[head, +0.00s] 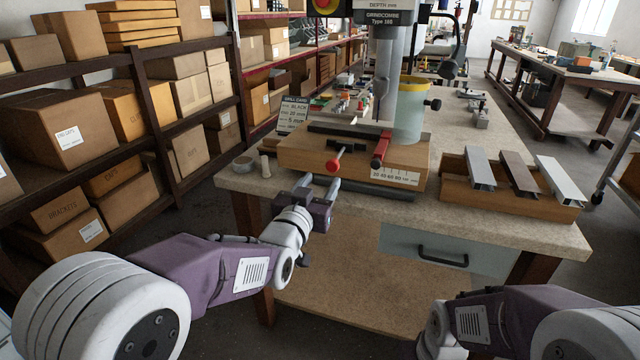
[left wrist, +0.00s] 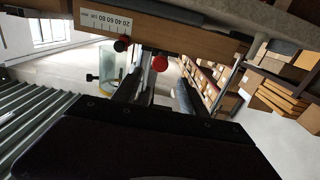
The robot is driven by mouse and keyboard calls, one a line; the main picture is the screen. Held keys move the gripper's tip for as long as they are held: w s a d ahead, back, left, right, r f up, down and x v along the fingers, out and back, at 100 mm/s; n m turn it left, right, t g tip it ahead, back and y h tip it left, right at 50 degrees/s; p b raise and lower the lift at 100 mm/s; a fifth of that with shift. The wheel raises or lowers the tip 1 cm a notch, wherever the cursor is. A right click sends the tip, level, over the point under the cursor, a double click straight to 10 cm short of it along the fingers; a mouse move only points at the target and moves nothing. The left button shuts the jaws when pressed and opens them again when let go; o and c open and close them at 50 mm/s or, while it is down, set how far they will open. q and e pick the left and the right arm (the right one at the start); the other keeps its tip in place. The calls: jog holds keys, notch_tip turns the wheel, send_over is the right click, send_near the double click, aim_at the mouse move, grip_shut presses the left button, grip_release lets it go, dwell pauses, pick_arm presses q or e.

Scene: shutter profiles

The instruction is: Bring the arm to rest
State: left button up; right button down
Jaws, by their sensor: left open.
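My left arm reaches in from the left in the head view, its purple and white links low in front of the bench. Its left gripper (head: 319,185) is open and empty, just in front of the bench's front edge, below the red-knobbed lever (head: 334,165). In the left wrist view the two dark fingers of the left gripper (left wrist: 158,92) are apart with nothing between them. The red knob (left wrist: 159,63) shows beyond them. My right arm (head: 500,325) is low at the right; its gripper does not show.
The drill press base (head: 300,155) stands on the workbench (head: 530,232). Three shutter profiles, grey (head: 480,168), brown (head: 519,172) and white (head: 560,181), lie across a wooden holder (head: 455,195). A drawer (head: 445,250) is below. Shelves with boxes (head: 70,137) stand left.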

pick_arm(q)
jog(key=a+n+y, duration=0.1)
jog(key=a+y, duration=0.1)
jog(key=a, duration=0.4)
jog(key=s+a+f+n+g+y, duration=0.1)
jog(key=s+a+f+g, duration=0.15)
jog(key=f, duration=0.35)
jog(key=s+a+f+n+g+y, duration=0.1)
jog(key=s+a+f+g, duration=0.2)
jog(key=f, duration=0.4)
jog(key=s+a+f+g, duration=0.2)
jog(key=s+f+g, duration=0.3)
jog(key=s+f, duration=0.4)
jog(key=s+a+f+g, duration=0.1)
jog(key=s+f+g, duration=0.45)
jog(key=s, duration=0.55)
notch_tip(320, 180, up, 21)
jog(key=s+p, duration=0.1)
jog(key=p, duration=2.1)
jog(key=shift+s+y, duration=0.4)
